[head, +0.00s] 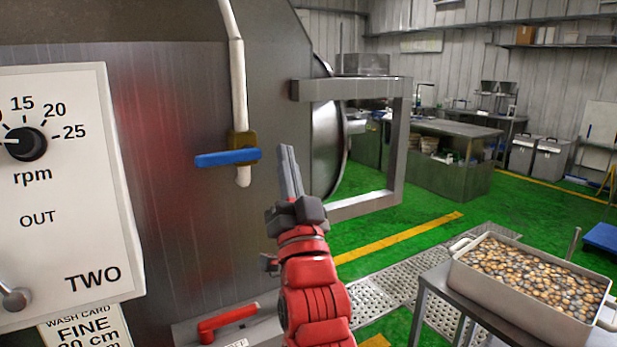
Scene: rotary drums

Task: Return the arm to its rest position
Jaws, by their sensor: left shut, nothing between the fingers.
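My left gripper (290,172) is at the end of my red arm, which rises from the bottom middle of the head view. Its grey fingers point up and are shut with nothing between them. They are in front of the steel drum (180,120), to the right of a blue valve handle (228,157) on a white pipe. I see a gap between the fingers and the handle in the picture. The blue handle lies level, across the pipe. My right gripper is not in view.
A white panel (60,230) marked TWO with a black rpm knob (25,144) stands at left. A red lever (228,322) is low beside my arm. A tray (480,283) of brown and grey pieces stands on a stand at right. Green floor (405,215) lies open behind.

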